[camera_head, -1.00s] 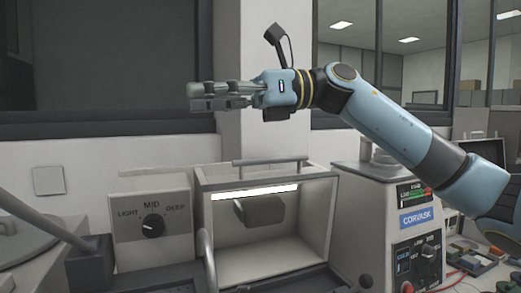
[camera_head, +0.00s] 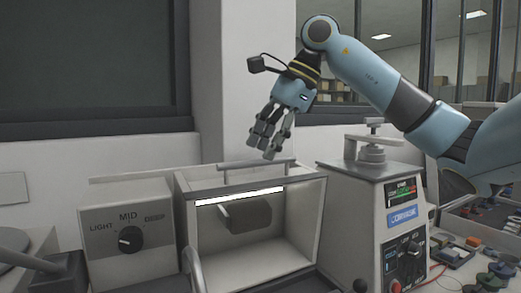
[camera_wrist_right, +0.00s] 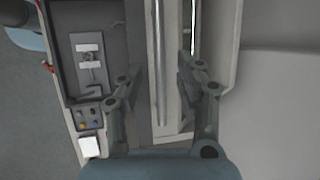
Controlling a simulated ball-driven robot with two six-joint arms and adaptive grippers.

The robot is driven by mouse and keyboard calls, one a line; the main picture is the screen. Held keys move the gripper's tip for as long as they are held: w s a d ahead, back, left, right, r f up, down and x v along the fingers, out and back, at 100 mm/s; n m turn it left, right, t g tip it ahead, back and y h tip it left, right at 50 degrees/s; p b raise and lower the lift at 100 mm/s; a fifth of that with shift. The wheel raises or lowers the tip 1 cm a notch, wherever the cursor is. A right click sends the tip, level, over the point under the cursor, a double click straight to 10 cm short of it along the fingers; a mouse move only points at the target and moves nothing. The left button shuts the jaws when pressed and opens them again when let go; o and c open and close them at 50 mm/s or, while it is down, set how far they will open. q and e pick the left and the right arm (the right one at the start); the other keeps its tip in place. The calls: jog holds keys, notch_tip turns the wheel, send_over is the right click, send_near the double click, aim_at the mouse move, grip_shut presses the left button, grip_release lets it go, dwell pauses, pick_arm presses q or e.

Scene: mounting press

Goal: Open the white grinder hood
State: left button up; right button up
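The white grinder hood (camera_head: 183,212) is a box-like housing in the middle of the head view, with a lit strip and a grey block inside. A horizontal bar handle (camera_head: 257,165) runs along its top edge. My right gripper (camera_head: 262,150) points down just above the handle, with its fingers apart. In the right wrist view the open fingers (camera_wrist_right: 160,68) stand on either side of the long bar handle (camera_wrist_right: 158,45), which runs lengthwise between them. I cannot tell if they touch it; they are not closed on it. My left gripper is not in view.
A box with a LIGHT/MID/DEEP dial (camera_head: 128,238) stands left of the hood. A white Corvask machine (camera_head: 362,205) with a knob on top (camera_head: 371,148) stands close on the right. A wall pillar (camera_head: 222,80) rises behind. Small coloured parts lie at far right.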

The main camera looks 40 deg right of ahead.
jog(key=shift+x, duration=1.2)
grip_shut()
